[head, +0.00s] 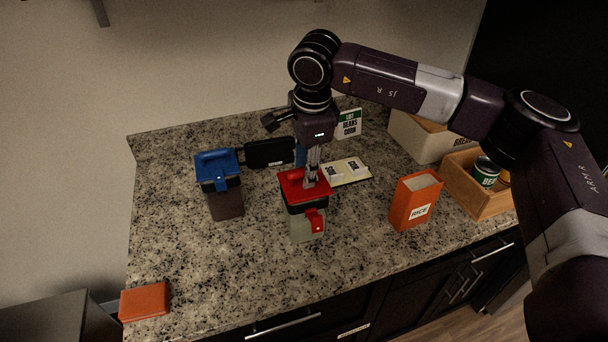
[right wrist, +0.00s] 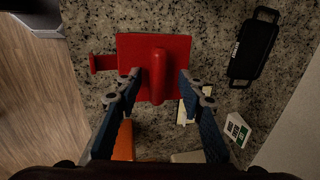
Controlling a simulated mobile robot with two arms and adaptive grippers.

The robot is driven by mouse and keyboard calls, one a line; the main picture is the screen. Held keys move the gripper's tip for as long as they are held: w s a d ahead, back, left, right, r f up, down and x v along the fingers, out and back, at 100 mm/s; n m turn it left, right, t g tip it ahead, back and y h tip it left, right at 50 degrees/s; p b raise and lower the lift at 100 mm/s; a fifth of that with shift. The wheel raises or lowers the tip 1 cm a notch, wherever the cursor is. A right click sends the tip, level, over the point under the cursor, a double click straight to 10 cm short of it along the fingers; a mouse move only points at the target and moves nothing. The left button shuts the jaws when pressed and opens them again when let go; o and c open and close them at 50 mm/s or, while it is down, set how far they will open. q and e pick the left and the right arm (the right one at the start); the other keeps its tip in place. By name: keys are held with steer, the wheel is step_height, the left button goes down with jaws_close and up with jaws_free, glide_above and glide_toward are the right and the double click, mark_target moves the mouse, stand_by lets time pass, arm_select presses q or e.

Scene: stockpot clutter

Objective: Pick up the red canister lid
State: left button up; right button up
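The red canister lid (head: 290,187) sits on a canister with a pale grey-green body (head: 303,230) near the middle of the counter. A red latch hangs at its front. In the right wrist view the lid (right wrist: 127,60) is a red square with a raised bar handle (right wrist: 158,78). My right gripper (head: 312,182) points down at the lid. In the wrist view its two fingers (right wrist: 160,76) stand apart, one on each side of the handle, with gaps visible between them and the handle. My left gripper is not in view.
A blue-lidded canister (head: 216,172) stands to the left. A black handled item (head: 268,152) and a sign (head: 348,124) are behind. An orange rice box (head: 414,203) and wooden crate (head: 463,197) stand right. An orange box (head: 145,301) lies at the front left; counter between is clear.

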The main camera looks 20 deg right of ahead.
steer(key=shift+s+a+f, duration=0.1)
steer(key=shift+s, duration=0.1)
steer(key=shift+w, duration=0.15)
steer(key=c, duration=0.9)
jaws_close()
